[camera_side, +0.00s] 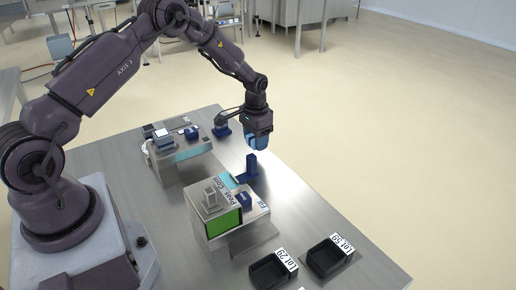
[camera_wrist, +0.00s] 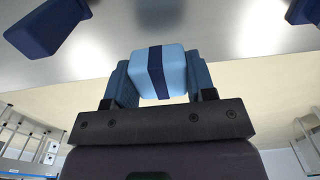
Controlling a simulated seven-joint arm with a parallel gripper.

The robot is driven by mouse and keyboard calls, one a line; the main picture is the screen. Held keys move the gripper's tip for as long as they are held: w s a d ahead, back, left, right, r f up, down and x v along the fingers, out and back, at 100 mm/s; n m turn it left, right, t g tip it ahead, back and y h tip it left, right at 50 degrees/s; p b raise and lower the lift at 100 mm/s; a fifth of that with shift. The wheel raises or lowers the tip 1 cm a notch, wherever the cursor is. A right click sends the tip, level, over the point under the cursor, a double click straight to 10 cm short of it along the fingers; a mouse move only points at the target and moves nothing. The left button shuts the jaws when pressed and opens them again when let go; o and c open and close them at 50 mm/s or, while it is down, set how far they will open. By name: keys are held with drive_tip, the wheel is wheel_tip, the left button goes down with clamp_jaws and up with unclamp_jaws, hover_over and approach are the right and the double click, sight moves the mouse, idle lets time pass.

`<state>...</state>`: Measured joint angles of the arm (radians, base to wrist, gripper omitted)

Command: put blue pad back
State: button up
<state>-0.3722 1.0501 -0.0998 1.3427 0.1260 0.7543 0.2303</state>
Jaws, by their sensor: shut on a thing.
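My gripper (camera_wrist: 160,82) is shut on the blue pad (camera_wrist: 140,72), a light blue block with a dark blue band across its middle. In the wrist view the pad sits squarely between the two blue fingers. In the side view my gripper (camera_side: 259,140) hangs above the far right part of the steel table, and the pad is mostly hidden by the fingers there. A dark blue upright holder (camera_side: 251,166) stands on the table just below and in front of my gripper, apart from it.
A machine with a green screen (camera_side: 224,224) stands mid-table. A second machine (camera_side: 181,152) stands farther back on the left. A small blue object (camera_side: 222,129) is close left of my gripper. Two black trays (camera_side: 325,258) (camera_side: 268,273) lie at the front right. The table's right edge is clear.

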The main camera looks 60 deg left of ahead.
sight(258, 155)
drive_tip(key=shift+w+a+f, duration=0.1)
drive_tip(key=shift+w+f, duration=0.3)
drive_tip(key=shift+f, duration=0.1)
drive_tip(key=shift+w+f, duration=0.1)
drive_tip(key=shift+f, duration=1.55)
drive_tip(key=shift+f, duration=0.2)
drive_tip(key=o, duration=0.9)
drive_tip(key=shift+r, duration=0.15)
